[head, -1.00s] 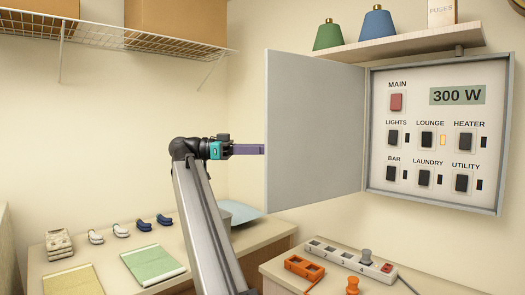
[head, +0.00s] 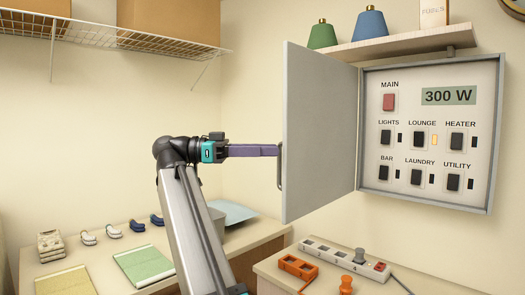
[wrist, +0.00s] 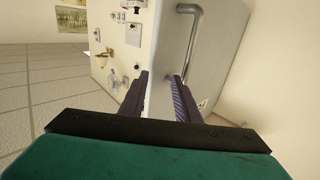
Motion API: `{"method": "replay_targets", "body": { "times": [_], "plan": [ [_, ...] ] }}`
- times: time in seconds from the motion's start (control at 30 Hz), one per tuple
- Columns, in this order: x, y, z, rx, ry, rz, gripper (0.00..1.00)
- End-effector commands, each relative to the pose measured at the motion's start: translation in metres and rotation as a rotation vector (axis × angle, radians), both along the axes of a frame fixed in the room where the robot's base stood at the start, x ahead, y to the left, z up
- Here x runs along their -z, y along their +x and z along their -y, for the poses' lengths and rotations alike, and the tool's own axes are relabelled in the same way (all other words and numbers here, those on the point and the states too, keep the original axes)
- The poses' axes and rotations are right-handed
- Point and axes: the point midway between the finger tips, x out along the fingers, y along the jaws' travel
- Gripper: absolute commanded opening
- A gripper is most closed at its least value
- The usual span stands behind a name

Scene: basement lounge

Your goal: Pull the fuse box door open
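The grey fuse box door (head: 318,135) stands wide open in the head view, swung out to the left of the fuse box (head: 425,200). Its bar handle (head: 280,167) shows at the door's free edge, on the outer face. My gripper (head: 276,150) is level with the handle, with its purple fingertips beside that edge. In the wrist view my gripper (wrist: 159,77) has its fingers apart, and the handle (wrist: 193,45) runs down towards the right finger's tip. The handle does not appear to be between the fingers; contact cannot be told.
Inside the box are labelled switches and a 300 W display (head: 449,96). A shelf (head: 405,45) with two coloured cones is above. Below stands a counter with a power strip (head: 345,257). A wire rack (head: 120,38) hangs at upper left.

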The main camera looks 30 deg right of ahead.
Motion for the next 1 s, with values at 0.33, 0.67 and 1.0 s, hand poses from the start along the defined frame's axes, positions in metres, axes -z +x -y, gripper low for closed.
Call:
{"method": "replay_targets", "body": {
  "times": [0.33,0.67,1.0],
  "plan": [
    [-0.001,-0.011,-0.005,0.000,0.000,0.000,0.29],
    [0.002,-0.009,-0.005,-0.003,0.000,-0.002,0.04],
    [0.057,0.025,0.001,-0.069,0.040,-0.071,0.00]
  ]
}}
